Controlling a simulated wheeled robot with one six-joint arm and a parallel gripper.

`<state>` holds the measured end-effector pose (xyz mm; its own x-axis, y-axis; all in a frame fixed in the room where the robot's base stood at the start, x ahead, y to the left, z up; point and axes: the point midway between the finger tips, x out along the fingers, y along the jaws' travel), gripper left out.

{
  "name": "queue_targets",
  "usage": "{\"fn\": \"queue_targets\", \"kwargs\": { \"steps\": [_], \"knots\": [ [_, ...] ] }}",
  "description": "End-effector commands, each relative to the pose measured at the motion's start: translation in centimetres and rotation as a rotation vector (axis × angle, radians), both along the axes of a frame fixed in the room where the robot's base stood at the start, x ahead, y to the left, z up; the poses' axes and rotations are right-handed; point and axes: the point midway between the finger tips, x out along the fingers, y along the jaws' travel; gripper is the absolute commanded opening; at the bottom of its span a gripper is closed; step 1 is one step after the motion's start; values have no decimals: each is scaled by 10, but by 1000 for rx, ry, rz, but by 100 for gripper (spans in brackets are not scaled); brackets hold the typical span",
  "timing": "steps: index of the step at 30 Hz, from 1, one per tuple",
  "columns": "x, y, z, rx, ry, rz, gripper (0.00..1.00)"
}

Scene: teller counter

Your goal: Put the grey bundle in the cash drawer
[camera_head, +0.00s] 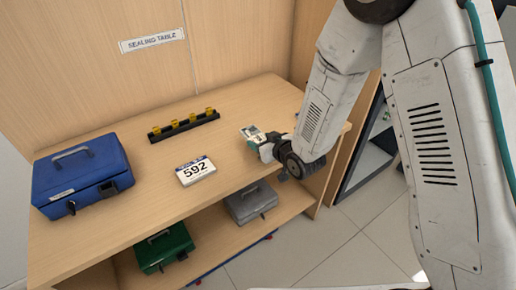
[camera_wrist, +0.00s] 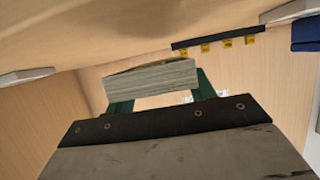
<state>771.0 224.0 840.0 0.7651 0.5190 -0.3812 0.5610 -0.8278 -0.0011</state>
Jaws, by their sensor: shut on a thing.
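My gripper (camera_head: 256,140) is above the right part of the wooden table in the head view. It is shut on the grey bundle (camera_head: 250,131), which shows as a small pale block at the fingertips. In the wrist view the bundle (camera_wrist: 152,78) is a stack of grey sheets held between the two green fingers of my gripper (camera_wrist: 155,88). I cannot tell exactly how high it is above the tabletop. I cannot make out a cash drawer in either view.
On the table (camera_head: 130,190) are a blue lockbox (camera_head: 85,175), a black rack with yellow pieces (camera_head: 184,126) and a white "592" block (camera_head: 196,171). A green box (camera_head: 164,248) and a grey box (camera_head: 251,203) sit on the lower shelf. Tiled floor (camera_head: 355,255) is open at right.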

Motion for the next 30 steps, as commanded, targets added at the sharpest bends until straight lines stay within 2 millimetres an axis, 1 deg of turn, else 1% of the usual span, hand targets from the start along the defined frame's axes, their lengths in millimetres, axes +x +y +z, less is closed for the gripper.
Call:
{"fn": "queue_targets", "kwargs": {
  "steps": [1, 3, 6, 17, 18, 19, 20, 27, 30],
  "knots": [
    [-1, -2, -12, -3, 8, -1, 30],
    [-1, -3, -24, -2, 7, -3, 30],
    [0, -3, -34, -2, 3, -2, 30],
    [-1, -3, -38, -1, 3, -1, 30],
    [-1, -3, -37, -1, 3, -1, 62],
    [-1, -3, -37, -1, 3, -1, 71],
    [-1, -3, -37, -1, 3, -1, 76],
    [-1, -3, -37, -1, 3, -1, 76],
    [0, -2, -33, 0, 1, -1, 76]
  ]
}}
